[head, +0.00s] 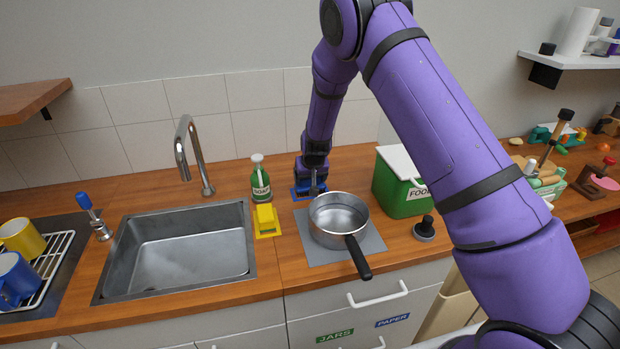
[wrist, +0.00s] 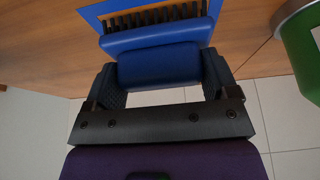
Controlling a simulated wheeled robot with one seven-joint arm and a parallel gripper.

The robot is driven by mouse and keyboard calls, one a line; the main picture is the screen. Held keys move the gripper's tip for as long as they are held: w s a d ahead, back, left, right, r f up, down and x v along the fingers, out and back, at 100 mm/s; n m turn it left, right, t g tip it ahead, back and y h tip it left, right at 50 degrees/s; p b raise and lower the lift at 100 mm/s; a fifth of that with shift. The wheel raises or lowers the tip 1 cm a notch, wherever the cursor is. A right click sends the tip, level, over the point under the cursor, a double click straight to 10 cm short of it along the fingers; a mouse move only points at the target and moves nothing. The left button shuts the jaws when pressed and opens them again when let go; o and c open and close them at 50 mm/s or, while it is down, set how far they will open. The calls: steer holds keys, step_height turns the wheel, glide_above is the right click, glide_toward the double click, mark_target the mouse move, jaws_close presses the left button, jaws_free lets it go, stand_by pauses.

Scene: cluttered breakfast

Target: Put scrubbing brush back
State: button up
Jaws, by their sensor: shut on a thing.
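The scrubbing brush (wrist: 152,37) is blue with dark bristles and shows at the top of the wrist view. My gripper (wrist: 160,80) is shut on its blue grip, with one finger on each side. The bristles face a blue-edged mat (wrist: 92,12); I cannot tell whether they touch it. In the head view my gripper (head: 313,181) is low over the counter, at the blue mat (head: 296,195) behind the pot, and largely hides the brush.
A steel pot (head: 338,214) stands on a grey mat just in front, its handle toward the front edge. A green soap bottle (head: 260,180) and yellow sponge (head: 265,217) are left. A green food bin (head: 396,186) is right. The sink (head: 178,250) lies further left.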

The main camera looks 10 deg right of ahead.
steer(key=shift+f, duration=0.15)
steer(key=o, duration=1.1)
steer(key=shift+c, duration=0.2)
steer(key=v, duration=1.2)
steer(key=shift+r, duration=0.25)
steer(key=s+d+r+y, duration=0.1)
steer(key=s+d+r, duration=0.2)
steer(key=s+r, duration=0.7)
steer(key=s+d+r, duration=0.3)
steer(key=s+r, duration=0.6)
steer(key=r, duration=0.4)
steer(key=s+d+r, duration=0.2)
steer(key=s, duration=1)
steer(key=s+d+r+h, duration=0.1)
steer(key=s+d+r, duration=0.1)
steer(key=s, duration=1)
steer(key=shift+s+d+r+t, duration=0.15)
steer(key=shift+d+r+t, duration=0.05)
steer(key=shift+r+t, duration=0.25)
